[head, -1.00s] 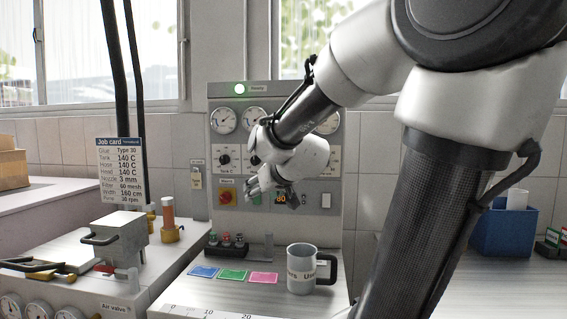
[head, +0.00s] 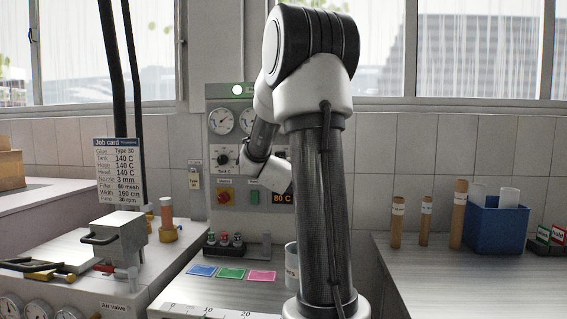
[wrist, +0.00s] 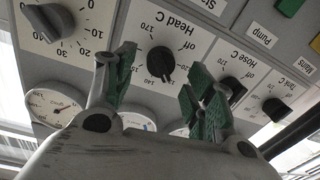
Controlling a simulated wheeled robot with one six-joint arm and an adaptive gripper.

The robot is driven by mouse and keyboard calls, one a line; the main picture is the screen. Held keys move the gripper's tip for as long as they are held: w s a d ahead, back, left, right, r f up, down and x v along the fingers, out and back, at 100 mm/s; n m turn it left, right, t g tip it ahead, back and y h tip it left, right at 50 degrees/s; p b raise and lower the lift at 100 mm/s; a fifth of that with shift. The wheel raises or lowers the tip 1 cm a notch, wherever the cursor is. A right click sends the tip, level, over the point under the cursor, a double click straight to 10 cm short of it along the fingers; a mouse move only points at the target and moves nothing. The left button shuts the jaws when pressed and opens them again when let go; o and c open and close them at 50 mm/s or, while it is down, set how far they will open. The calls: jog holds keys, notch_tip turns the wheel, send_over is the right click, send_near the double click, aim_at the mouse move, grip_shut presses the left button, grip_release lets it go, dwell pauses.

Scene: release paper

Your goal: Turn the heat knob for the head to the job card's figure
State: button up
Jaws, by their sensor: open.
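The Head C knob (wrist: 160,62) is black and round on the grey panel in the wrist view, with "off", 170 and 140 printed around it. Its pointer is toward the picture bottom, near the 140 side; the exact figure is unclear. My gripper (wrist: 161,64) is open, its green-padded fingers either side of the knob in this view; contact cannot be told. In the head view my arm hides the gripper and this knob. The job card (head: 118,168) stands at the left and lists Head 140 C.
The Hose C knob (wrist: 232,90) is close beside my right finger, with the Tank C knob (wrist: 276,110) beyond. A larger knob (wrist: 48,22) is at the left. Below the panel are a mug (head: 291,262) partly behind my arm and coloured cards (head: 232,274).

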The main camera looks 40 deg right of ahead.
jog(key=shift+x, duration=1.6)
jog(key=c, duration=1)
jog(key=shift+m, duration=0.3)
jog(key=m, duration=0.3)
jog(key=shift+s+m, duration=0.1)
jog(key=shift+m, duration=0.2)
jog(key=shift+f+m, duration=0.1)
jog(key=shift+m, duration=2.2)
